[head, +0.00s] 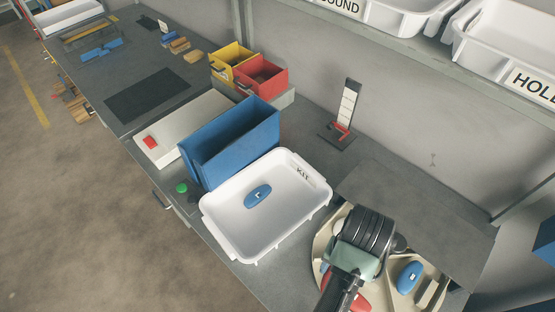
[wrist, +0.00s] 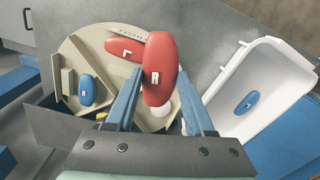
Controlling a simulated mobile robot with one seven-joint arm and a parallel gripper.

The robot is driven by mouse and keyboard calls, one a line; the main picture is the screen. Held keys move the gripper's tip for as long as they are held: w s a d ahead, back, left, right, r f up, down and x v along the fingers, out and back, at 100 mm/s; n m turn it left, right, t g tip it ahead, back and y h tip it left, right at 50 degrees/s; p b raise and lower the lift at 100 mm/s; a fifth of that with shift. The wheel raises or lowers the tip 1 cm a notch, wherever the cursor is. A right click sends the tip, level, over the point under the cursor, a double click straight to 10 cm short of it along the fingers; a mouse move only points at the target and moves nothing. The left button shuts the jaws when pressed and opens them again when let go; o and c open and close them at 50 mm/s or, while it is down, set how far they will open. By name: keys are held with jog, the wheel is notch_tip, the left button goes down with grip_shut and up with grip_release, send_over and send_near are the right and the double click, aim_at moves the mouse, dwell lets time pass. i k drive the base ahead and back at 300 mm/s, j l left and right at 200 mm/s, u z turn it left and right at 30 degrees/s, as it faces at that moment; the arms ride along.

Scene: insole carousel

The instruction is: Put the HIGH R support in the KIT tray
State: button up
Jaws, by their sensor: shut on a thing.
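My gripper (wrist: 158,82) is shut on a red support marked R (wrist: 158,60), held between its two blue fingers above the carousel. The carousel (wrist: 75,48) is a round beige plate with dividers; it also shows in the head view (head: 321,250), partly hidden by my arm. A second red support marked L (wrist: 120,50) lies on it, partly behind the held one. The white KIT tray (head: 232,246) stands left of the carousel in the head view and at the right in the wrist view (wrist: 222,88). A blue support marked L (head: 257,195) lies in it. No height word is readable on the supports.
A blue support (head: 410,277) lies on the carousel. A tall blue bin (head: 225,145) stands behind the tray, with yellow (head: 232,55) and red (head: 262,75) bins beyond. A gauge stand (head: 344,115) is near the wall. The tray's floor is mostly bare.

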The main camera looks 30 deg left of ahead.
aim_at(278, 217)
jog(key=i+j+z, duration=0.1)
jog(key=z, duration=0.3)
jog(key=j+z, duration=0.55)
jog(key=z, duration=0.3)
jog(key=j+z, duration=0.1)
jog(key=j, duration=0.6)
jog(key=j+z, duration=0.15)
jog(key=j, duration=0.5)
jog(key=k+j+z, duration=0.1)
jog(key=j, duration=0.55)
jog(key=k+j+z, duration=0.15)
jog(key=j, duration=0.55)
jog(key=i, duration=0.05)
